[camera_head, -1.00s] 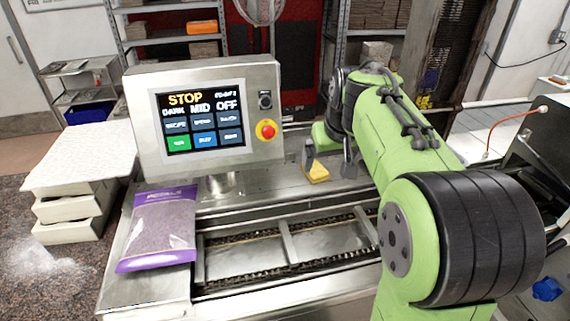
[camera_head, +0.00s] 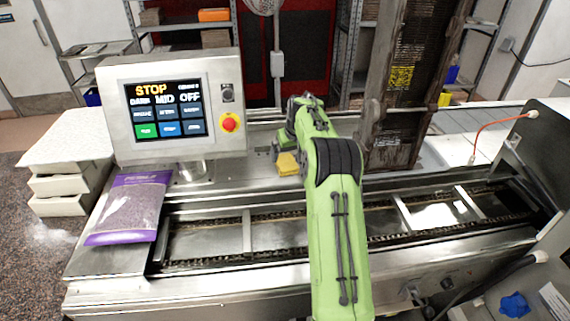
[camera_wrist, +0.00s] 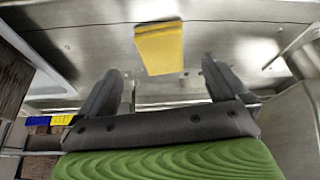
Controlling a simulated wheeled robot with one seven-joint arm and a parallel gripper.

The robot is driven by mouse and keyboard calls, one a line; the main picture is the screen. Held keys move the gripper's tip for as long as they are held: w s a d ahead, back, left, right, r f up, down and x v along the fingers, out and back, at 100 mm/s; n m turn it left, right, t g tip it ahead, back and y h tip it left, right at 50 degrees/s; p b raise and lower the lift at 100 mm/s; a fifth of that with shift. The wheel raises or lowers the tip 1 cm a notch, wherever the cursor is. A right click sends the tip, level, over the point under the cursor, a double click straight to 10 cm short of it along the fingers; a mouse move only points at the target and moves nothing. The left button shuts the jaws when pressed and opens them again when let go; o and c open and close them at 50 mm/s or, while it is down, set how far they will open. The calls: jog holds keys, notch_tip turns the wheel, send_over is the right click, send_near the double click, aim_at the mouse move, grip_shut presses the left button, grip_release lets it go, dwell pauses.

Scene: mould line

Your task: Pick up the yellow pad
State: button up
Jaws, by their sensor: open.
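The yellow pad (camera_head: 287,163) lies on the steel top of the machine, behind the conveyor and right of the control panel. In the wrist view the yellow pad (camera_wrist: 159,48) lies flat, just beyond the fingertips and centred between them. My gripper (camera_wrist: 158,75) is open with nothing between its two dark fingers. In the head view my gripper (camera_head: 282,150) is beside the pad and partly hidden by my green arm. I cannot tell its exact height above the steel.
A control panel (camera_head: 168,108) with a red stop button stands left of the pad. A purple bag (camera_head: 130,208) lies on the machine's left end. The chain conveyor (camera_head: 290,228) runs in front. A tall dark rack (camera_head: 408,90) stands behind at right.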

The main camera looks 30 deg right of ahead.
aim_at(287, 164)
jog(key=p+x, duration=0.1)
jog(key=x, duration=0.5)
jog(key=shift+w+f, duration=0.1)
jog(key=shift+w, duration=0.05)
jog(key=shift+a, duration=0.15)
jog(key=c, duration=1.1)
